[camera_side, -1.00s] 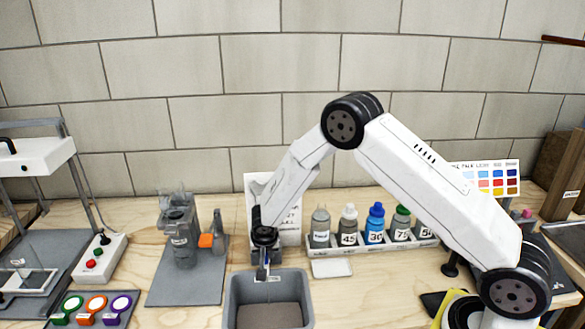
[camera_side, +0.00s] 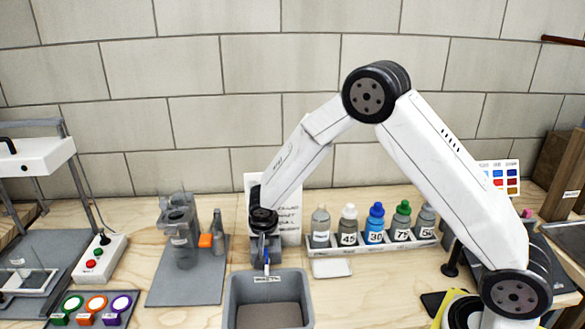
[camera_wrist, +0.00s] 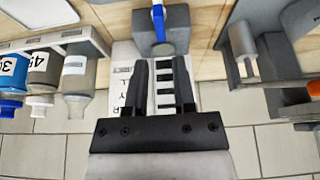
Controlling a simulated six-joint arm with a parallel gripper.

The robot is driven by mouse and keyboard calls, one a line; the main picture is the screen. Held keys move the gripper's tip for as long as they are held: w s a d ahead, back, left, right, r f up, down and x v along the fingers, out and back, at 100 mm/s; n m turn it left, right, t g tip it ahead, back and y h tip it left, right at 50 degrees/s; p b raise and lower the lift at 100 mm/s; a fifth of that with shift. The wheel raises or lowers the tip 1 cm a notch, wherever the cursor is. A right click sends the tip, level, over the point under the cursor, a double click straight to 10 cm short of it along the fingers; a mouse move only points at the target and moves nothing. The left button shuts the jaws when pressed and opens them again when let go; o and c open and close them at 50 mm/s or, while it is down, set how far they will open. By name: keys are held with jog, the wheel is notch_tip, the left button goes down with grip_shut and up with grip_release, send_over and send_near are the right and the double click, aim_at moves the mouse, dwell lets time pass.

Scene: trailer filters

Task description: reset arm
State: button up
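My gripper (camera_wrist: 160,64) is open in the wrist view, with its two dark fingers apart and nothing between them. In the side view my gripper (camera_side: 265,232) hangs behind the grey waste bin (camera_side: 270,276), and its fingers are hard to make out. A grey block (camera_wrist: 142,36) with a blue-handled tool (camera_wrist: 158,18) stands just beyond the fingertips in the wrist view. The grey block (camera_side: 276,249) also shows in the side view, partly hidden by my gripper.
A rack (camera_side: 428,241) of several labelled bottles stands right of my gripper. A printed card (camera_side: 290,208) stands behind. Air above the bench is clear.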

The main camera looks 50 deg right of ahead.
jog(key=shift+s+r, duration=0.1)
jog(key=shift+r, duration=0.15)
jog(key=s+r+n+y, duration=0.1)
jog(key=s+r+n, duration=0.1)
jog(key=s, duration=0.5)
jog(key=s+r+n+y, duration=0.1)
jog(key=s+r+n, duration=0.2)
jog(key=s, duration=0.4)
jog(key=s+a+r+n+y, duration=0.1)
jog(key=s+r+n, duration=0.2)
jog(key=s, duration=0.5)
jog(key=shift+r+n+g, duration=0.25)
jog(key=shift+n+g, duration=0.15)
